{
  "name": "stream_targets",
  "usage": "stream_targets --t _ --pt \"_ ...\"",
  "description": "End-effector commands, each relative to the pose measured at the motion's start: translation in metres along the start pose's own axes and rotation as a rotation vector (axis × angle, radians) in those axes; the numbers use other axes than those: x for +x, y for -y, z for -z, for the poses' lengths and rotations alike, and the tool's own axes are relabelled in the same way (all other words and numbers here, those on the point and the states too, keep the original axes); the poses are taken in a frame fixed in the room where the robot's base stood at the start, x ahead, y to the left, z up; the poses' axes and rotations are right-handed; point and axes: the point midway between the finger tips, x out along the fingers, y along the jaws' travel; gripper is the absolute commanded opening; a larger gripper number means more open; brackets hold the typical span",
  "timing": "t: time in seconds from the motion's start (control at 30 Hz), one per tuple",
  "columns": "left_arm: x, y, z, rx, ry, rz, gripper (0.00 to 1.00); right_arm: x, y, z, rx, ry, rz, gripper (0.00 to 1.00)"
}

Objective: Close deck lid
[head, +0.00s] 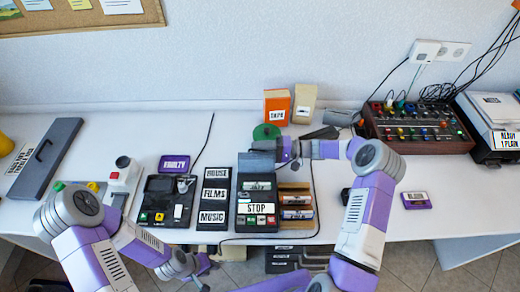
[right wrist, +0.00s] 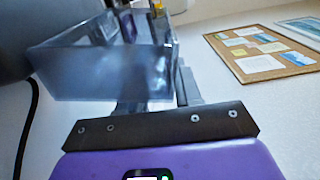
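The deck (head: 257,214) stands on the counter with a STOP label and coloured buttons on its front. Its lid (head: 257,162) is raised at the back of the deck. My right gripper (head: 288,150) is at the right side of the lid. In the right wrist view the translucent grey-blue lid (right wrist: 105,75) is close in front of the fingers and partly hides them, so I cannot tell whether they grip it. My left gripper (head: 205,268) is low at the counter's front edge, away from the deck; its fingers are unclear.
Left of the deck are a label board (head: 213,198) and a dark player (head: 165,200). Cassettes in a wooden rack (head: 296,204) stand close at its right. An orange box (head: 277,106) and a mixer (head: 415,120) are behind. A black cable runs around the deck.

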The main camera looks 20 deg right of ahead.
Motion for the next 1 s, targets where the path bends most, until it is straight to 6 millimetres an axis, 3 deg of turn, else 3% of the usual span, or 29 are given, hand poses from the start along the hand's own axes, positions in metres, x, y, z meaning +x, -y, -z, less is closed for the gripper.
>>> stream_targets --t 0.03,0.23,0.73,1.0 --pt "0.0000 0.0000 0.0000 0.000 0.000 0.000 0.34 -0.0002 -0.0001 0.0000 0.000 0.000 0.000 0.31" --pt "0.0000 0.0000 -0.0001 0.000 0.000 0.000 0.34 -0.0004 -0.0004 0.0000 0.000 0.000 -0.001 0.00" --pt "0.0016 0.0006 0.0001 0.000 0.000 0.000 0.34 -0.0011 -0.0018 -0.0014 -0.015 -0.001 -0.004 0.00" --pt "0.0099 0.0037 0.0004 0.000 0.000 0.000 0.34 -0.0018 0.0040 -0.0087 -0.137 -0.001 -0.006 0.00"
